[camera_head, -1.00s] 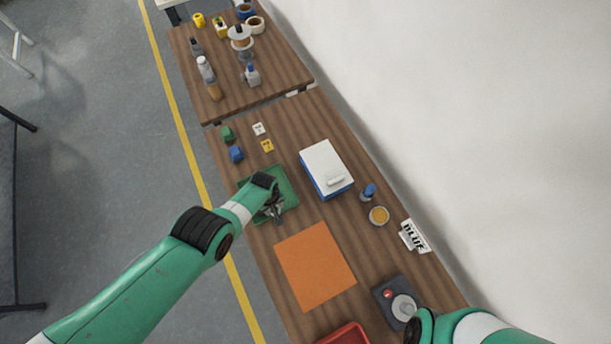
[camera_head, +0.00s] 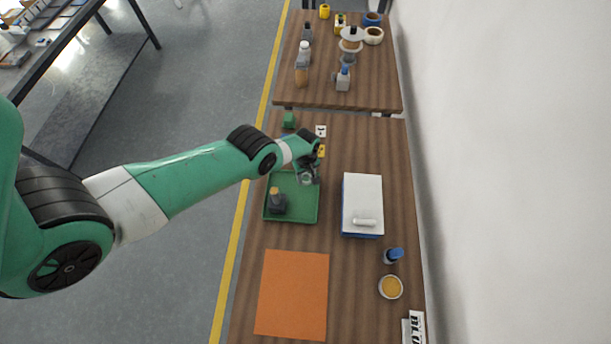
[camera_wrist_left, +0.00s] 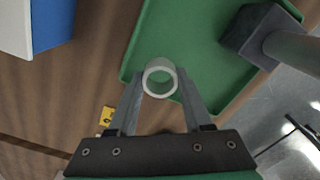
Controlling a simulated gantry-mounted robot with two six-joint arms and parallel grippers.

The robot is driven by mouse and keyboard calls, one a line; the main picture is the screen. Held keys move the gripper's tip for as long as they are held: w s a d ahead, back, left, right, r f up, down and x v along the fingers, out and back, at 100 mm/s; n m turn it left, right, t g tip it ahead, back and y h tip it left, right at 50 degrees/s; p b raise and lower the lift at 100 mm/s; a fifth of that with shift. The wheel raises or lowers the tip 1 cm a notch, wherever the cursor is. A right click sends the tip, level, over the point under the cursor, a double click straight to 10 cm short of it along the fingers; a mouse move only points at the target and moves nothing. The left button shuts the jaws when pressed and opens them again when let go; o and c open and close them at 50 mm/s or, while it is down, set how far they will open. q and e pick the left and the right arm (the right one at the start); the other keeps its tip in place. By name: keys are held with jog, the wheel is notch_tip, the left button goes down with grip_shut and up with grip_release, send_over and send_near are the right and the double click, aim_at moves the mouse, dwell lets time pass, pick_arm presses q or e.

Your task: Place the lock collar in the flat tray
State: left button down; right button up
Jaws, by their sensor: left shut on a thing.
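The lock collar (camera_wrist_left: 160,77) is a small pale grey ring. In the left wrist view it sits between the two fingertips of my left gripper (camera_wrist_left: 158,84), which is shut on it. In the head view my left gripper (camera_head: 307,177) is at the far right corner of the flat green tray (camera_head: 304,209), with the collar small at its tips. In the wrist view the tray (camera_wrist_left: 195,35) lies behind the collar; contact with it cannot be told. My right gripper is out of view.
A white and blue box (camera_head: 362,200) stands right of the tray. An orange mat (camera_head: 293,294) lies nearer.

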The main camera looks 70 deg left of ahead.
pick_arm(q)
notch_tip(320, 180, down, 4)
jog(key=b, duration=0.4)
jog(key=shift+w+f, duration=0.1)
jog(key=shift+c, duration=1.6)
grip_release()
jog(key=shift+r+p, duration=0.25)
jog(key=shift+p, duration=0.05)
notch_tip(320, 180, up, 12)
jog(key=p, duration=1.2)
